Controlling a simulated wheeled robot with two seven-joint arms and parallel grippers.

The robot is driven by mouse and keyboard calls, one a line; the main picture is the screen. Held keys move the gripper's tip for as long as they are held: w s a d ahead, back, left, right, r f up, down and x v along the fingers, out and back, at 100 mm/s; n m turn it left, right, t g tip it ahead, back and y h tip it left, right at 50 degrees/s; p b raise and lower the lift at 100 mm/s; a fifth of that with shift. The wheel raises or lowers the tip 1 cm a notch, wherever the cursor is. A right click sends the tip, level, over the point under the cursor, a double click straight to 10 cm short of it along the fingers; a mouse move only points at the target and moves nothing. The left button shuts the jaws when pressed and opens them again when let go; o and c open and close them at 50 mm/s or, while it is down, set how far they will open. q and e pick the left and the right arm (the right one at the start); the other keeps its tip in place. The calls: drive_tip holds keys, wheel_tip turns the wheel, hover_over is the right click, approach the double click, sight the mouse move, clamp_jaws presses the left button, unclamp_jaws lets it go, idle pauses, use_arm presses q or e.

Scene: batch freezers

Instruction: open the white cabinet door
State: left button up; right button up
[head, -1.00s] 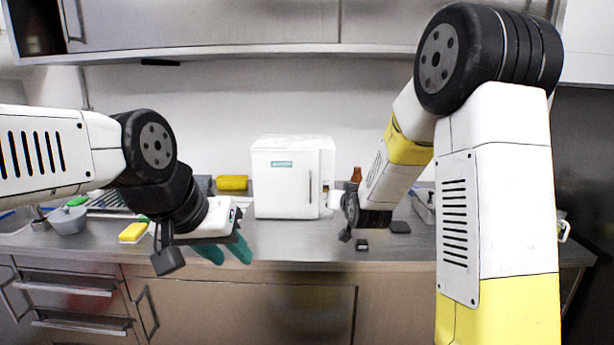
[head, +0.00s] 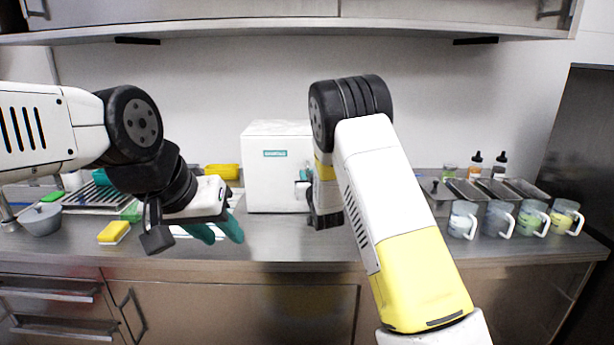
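The white cabinet (head: 277,182) is a small box with a teal label, standing on the steel counter against the back wall.
Teal gloves (head: 231,229) lie under my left gripper. Yellow sponge (head: 113,232), grey bowl (head: 40,219) and yellow item (head: 222,171) are left. Several mugs (head: 499,219), metal trays (head: 468,190) and bottles (head: 476,164) stand right. An upper cabinet (head: 190,14) hangs above.

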drive_tip(key=shift+w, duration=0.4)
clamp_jaws()
idle(1.2)
